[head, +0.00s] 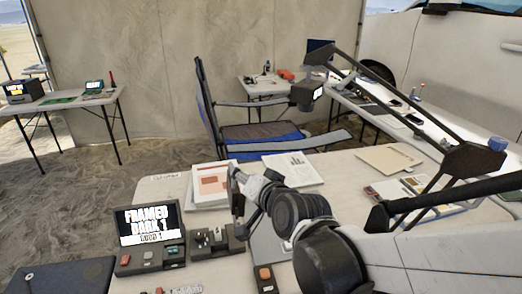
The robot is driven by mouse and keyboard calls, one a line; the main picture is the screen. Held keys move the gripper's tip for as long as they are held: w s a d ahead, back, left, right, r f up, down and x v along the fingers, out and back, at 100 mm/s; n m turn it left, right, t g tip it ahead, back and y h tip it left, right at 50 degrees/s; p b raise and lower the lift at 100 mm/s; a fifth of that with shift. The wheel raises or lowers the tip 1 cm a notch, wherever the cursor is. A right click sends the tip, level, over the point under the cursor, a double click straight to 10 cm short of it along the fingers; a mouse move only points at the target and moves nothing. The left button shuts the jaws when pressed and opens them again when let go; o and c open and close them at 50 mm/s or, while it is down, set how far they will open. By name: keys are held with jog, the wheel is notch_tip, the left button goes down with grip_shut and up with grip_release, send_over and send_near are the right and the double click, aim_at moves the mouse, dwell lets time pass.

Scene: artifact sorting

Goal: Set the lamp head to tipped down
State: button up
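The lamp is a dark jointed arm (398,100) that spans the right side of the head view from a bracket over the table. Its dark, boxy lamp head (303,95) hangs at the far end, in front of the blue chair. A pale face shows on the right side of the head; its exact tilt is hard to tell. My gripper (240,192) is low over the table, left of and below the lamp head, and apart from it. My own arm hides part of the gripper, and its finger gap is not clear.
On the table (155,195), a small screen (147,225) reads "FRAMED DARK" above control boxes (208,240) with buttons. Papers (292,168) and a tan folder (390,158) lie behind my arm. A folding chair (260,130) stands beyond. Side tables (75,101) stand farther back.

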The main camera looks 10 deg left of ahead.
aim_at(232, 166)
jog(key=b+x, duration=0.1)
jog(key=x, duration=0.8)
jog(key=shift+w+a+f, duration=0.15)
jog(key=shift+w+a, duration=0.05)
grip_shut()
